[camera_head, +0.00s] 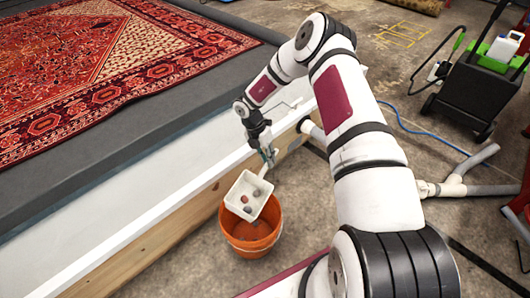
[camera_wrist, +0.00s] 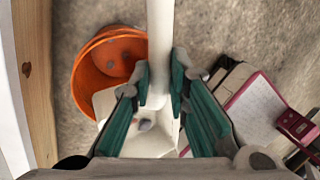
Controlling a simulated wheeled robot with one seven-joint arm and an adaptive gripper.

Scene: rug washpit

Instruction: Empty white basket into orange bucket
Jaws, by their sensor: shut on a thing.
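The white basket (camera_head: 240,203) is tilted above the orange bucket (camera_head: 250,240) in the head view, with small round grey and reddish things in it. The bucket stands on the floor, and a reddish thing shows inside it. My gripper (camera_head: 269,157) is shut on the basket's white handle. In the wrist view, the handle runs between the teal fingers of my gripper (camera_wrist: 162,85), and part of the white basket (camera_wrist: 150,140) shows below. The orange bucket (camera_wrist: 88,68) lies to the left there, with round things at its bottom. The basket hides part of the bucket.
A wood-and-white pit edge (camera_head: 165,205) runs close left of the bucket, with a red patterned rug (camera_head: 100,65) beyond. Grey pipes (camera_head: 465,170) and a black cart (camera_head: 480,90) are at right. Concrete floor is open behind the arm.

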